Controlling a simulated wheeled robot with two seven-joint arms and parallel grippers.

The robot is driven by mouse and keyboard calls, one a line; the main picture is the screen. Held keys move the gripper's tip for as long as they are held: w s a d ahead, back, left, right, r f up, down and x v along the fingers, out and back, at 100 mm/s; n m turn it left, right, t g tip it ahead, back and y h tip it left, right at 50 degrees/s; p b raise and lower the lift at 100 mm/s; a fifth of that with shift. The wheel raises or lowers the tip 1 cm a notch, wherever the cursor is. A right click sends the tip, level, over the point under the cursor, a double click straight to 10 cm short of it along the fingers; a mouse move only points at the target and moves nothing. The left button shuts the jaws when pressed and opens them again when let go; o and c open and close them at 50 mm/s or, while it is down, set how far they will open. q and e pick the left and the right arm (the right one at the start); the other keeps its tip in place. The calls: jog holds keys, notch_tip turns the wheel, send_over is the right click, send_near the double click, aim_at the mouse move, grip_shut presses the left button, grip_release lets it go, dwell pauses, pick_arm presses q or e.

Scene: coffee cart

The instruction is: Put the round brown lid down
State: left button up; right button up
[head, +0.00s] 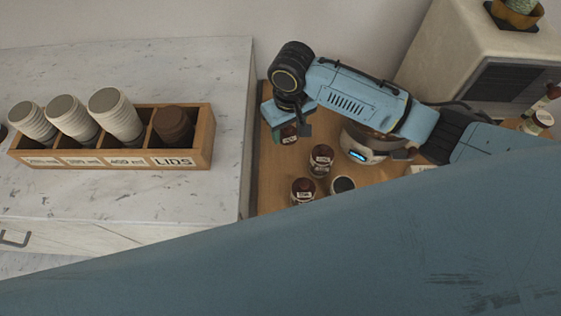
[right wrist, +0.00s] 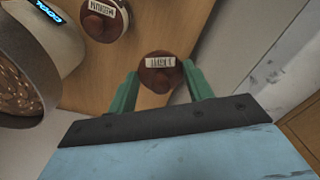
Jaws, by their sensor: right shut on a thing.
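The round brown lid (right wrist: 158,72), with a white label, is between the green fingertips of my right gripper (right wrist: 160,84) in the right wrist view. The right gripper (head: 288,131) is shut on it. In the head view the brown thing at the fingers is partly covered by the gripper. I cannot tell whether the lid touches anything below. My left gripper is out of view.
Brown labelled jars (head: 320,160) (head: 303,191) and a round dark-topped container (head: 343,185) stand near the gripper on the wooden top. A machine with a lit display (head: 362,152) is to the right. A wooden rack (head: 207,140) of cups and lids stands on the marble counter (head: 150,200).

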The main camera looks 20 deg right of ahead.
jog(key=b, duration=0.1)
send_over(283, 160)
jog(key=s, duration=0.2)
jog(key=shift+n, duration=0.4)
jog(key=f, duration=0.9)
jog(key=shift+w+a+f, duration=0.1)
jog(key=shift+a, duration=0.15)
jog(key=shift+f+b, duration=0.75)
jog(key=shift+f, duration=1.25)
jog(key=shift+r, duration=0.1)
jog(key=o, duration=1)
jog(key=shift+c, duration=0.2)
notch_tip(283, 160, up, 12)
jog(key=p, duration=0.3)
